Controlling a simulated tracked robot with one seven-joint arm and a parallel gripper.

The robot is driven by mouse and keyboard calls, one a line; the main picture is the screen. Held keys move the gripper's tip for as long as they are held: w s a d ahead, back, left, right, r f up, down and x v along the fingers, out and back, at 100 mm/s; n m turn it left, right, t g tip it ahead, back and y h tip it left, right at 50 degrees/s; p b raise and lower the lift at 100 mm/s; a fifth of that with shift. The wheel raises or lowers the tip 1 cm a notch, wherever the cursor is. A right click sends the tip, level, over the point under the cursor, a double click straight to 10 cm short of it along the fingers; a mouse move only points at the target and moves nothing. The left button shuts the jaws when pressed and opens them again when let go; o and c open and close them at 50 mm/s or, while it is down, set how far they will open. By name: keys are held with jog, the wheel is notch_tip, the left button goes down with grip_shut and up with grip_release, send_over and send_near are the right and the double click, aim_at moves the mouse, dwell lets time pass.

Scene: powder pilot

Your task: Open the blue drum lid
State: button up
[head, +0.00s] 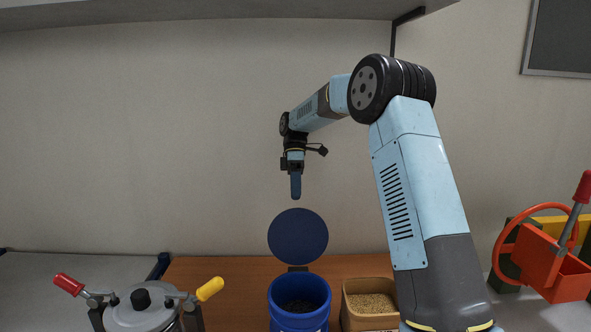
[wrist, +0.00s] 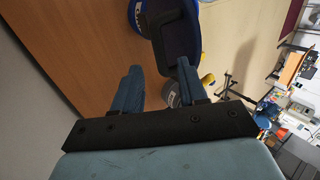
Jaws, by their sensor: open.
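The blue drum (head: 299,318) stands on the wooden table with its mouth uncovered and dark contents showing inside. Its round dark blue lid (head: 298,236) stands upright behind the mouth, above a dark hinge at the back rim. My gripper (head: 296,194) points down just above the lid's top edge, apart from it in the head view. In the wrist view the two blue fingers of my gripper (wrist: 159,66) are spread with nothing between them. The lid (wrist: 182,40) lies just beyond the fingertips there, with part of the drum (wrist: 136,14) behind it.
A tan bin of grains (head: 368,303) stands right of the drum. A grey vessel with red and yellow handles (head: 141,312) is at the left. An orange device with a wheel (head: 548,262) is at the far right. A shelf (head: 200,10) hangs overhead.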

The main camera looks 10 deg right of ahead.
jog(key=v, duration=0.8)
jog(key=shift+s+f, duration=0.1)
